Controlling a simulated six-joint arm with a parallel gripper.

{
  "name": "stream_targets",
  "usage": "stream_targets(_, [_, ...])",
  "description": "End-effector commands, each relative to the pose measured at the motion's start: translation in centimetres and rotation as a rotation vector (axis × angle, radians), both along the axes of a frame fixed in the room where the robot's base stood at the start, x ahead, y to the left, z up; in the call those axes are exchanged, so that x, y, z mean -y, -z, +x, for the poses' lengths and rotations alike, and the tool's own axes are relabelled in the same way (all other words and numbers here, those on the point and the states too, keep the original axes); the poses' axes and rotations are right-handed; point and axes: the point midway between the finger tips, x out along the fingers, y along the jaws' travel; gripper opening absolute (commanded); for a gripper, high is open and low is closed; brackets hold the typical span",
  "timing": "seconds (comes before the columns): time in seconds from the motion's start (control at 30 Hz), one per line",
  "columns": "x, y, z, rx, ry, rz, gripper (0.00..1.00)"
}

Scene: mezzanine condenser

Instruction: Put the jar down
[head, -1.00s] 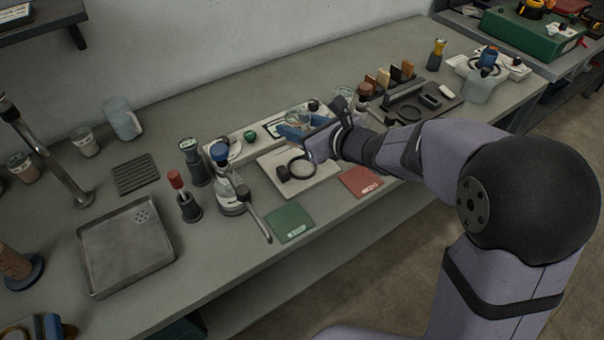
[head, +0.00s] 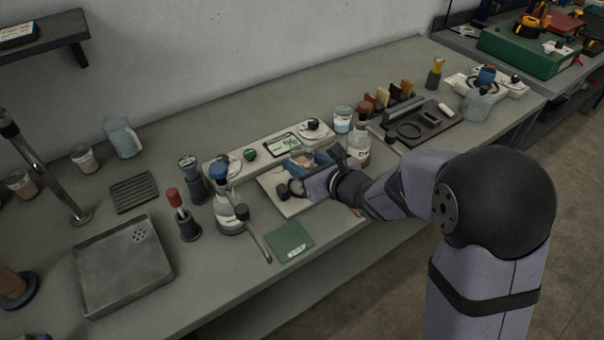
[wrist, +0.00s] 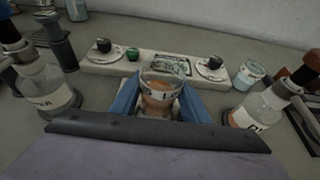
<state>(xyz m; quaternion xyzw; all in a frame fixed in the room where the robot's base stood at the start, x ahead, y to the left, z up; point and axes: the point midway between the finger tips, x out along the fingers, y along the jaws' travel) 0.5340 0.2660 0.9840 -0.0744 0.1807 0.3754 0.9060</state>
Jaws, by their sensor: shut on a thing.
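The jar (wrist: 160,92) is a small clear glass with brown contents and a pale label band. It stands upright between the blue fingers of my gripper (wrist: 158,100) in the wrist view. In the head view my gripper (head: 305,164) is shut on the jar, over the white board (head: 289,207) in front of the long pale console. The fingers and wrist hide most of the jar there. Whether its base touches the board cannot be told.
The console (wrist: 100,68) with dials and a display lies just behind. A flask (head: 229,217) stands left of the board, and a labelled bottle (head: 358,150) stands right. A green mat (head: 289,240) lies in front. A metal tray (head: 122,262) is farther left.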

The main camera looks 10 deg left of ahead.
Motion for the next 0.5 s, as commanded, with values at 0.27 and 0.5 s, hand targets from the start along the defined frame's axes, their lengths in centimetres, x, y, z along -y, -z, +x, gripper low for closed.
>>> stream_targets(0.27, [0.0,1.2,0.0,-0.003,0.0,0.0,0.18])
stream_targets(0.5, [0.0,3.7,0.0,-0.001,-0.001,0.0,0.18])
